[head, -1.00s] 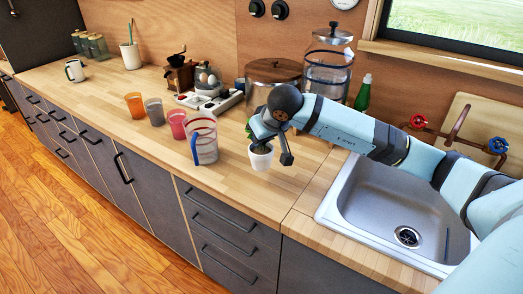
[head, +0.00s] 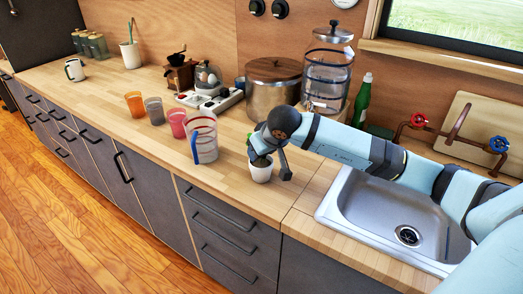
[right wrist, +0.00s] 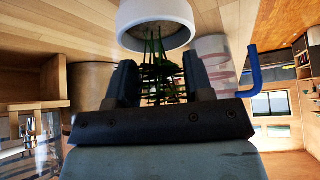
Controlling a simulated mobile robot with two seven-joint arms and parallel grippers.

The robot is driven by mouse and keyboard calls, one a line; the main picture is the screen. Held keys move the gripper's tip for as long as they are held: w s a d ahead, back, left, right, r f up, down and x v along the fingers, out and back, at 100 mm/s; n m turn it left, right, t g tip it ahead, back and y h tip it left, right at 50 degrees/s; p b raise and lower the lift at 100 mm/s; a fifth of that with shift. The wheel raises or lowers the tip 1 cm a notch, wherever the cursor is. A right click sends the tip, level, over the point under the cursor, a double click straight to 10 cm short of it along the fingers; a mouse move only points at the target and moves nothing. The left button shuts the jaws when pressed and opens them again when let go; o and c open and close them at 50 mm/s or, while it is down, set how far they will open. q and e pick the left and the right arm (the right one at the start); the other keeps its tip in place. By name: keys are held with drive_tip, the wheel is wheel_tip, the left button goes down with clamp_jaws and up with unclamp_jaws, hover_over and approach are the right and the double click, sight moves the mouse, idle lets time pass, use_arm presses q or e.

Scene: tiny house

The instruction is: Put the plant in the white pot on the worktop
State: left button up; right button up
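The plant in the white pot (head: 261,171) is upright over the worktop (head: 235,185), left of the sink. I cannot tell whether its base touches the wood. My right gripper (head: 268,152) is above the pot. In the right wrist view, its two fingers (right wrist: 160,85) are on either side of the green stems (right wrist: 155,60), shut on the plant, with the white pot (right wrist: 155,22) beyond the fingertips. In the head view the leaves are mostly hidden by the gripper. My left gripper is in neither view.
A clear striped pitcher (head: 204,138) with a blue handle stands close left of the pot. Pink (head: 177,124), grey (head: 154,111) and orange (head: 134,104) cups stand farther left. A large pot (head: 274,88) is behind. The sink (head: 400,215) is at right. The worktop's front strip is clear.

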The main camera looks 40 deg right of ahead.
drive_tip(key=shift+r, duration=0.15)
drive_tip(key=shift+r, duration=0.2)
drive_tip(key=v, duration=1.1)
drive_tip(key=shift+s+r, duration=0.3)
